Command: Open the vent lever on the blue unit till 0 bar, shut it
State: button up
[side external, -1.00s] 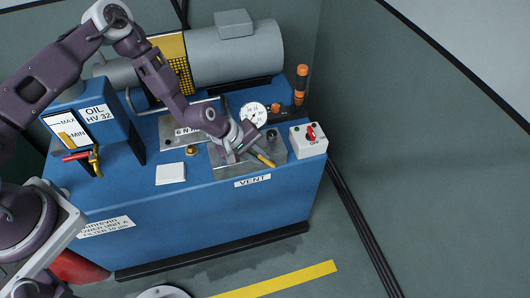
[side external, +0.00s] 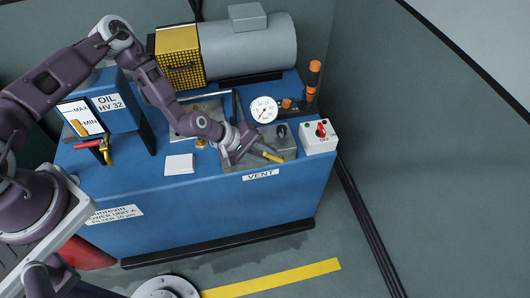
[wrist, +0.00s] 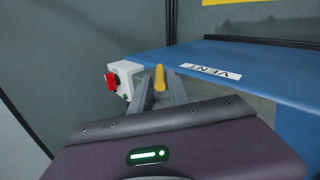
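The blue unit (side external: 200,215) stands against the wall, with a VENT label (side external: 261,174) on its front edge. The yellow-handled vent lever (side external: 272,157) lies above a grey plate on its top, pointing toward the lower right. My gripper (side external: 250,150) is at this lever. In the wrist view the fingers (wrist: 159,97) stand close on both sides of the yellow handle (wrist: 159,77) and appear shut on it. The lever's pivot is hidden. The white round pressure gauge (side external: 264,109) is behind the gripper; its needle seems to point lower left, but the numbers are too small to read.
A white box with a red knob (side external: 320,131) sits right of the lever, close to my fingers. An orange-and-black post (side external: 313,77) and a grey cylinder (side external: 248,47) stand behind. An oil tank (side external: 116,103) is at left.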

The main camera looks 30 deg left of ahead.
jog(key=shift+o, duration=0.8)
